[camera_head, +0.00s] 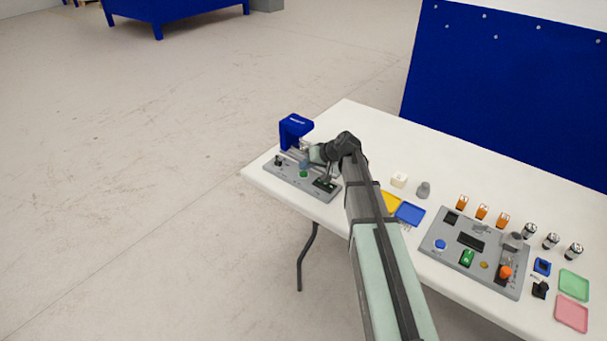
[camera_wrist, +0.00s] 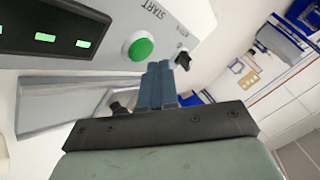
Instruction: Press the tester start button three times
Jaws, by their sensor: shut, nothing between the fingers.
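The tester (camera_head: 290,178) is a grey base with a blue upright head (camera_head: 296,130) at the far left end of the white table. Its round green start button (camera_wrist: 140,47) sits on the grey panel beside the printed word START in the wrist view, and it shows small in the head view (camera_head: 303,174). My gripper (camera_wrist: 160,68) has its blue-grey fingers shut together and empty. In the wrist view the fingertips appear just right of and below the button. I cannot tell whether they touch it. In the head view my gripper is over the tester base.
A dark display (camera_wrist: 55,38) with green lit segments is left of the button, and a black knob (camera_wrist: 183,60) is near the fingertips. Yellow and blue trays (camera_head: 410,213) and a second grey panel (camera_head: 470,250) with parts lie to the right on the table.

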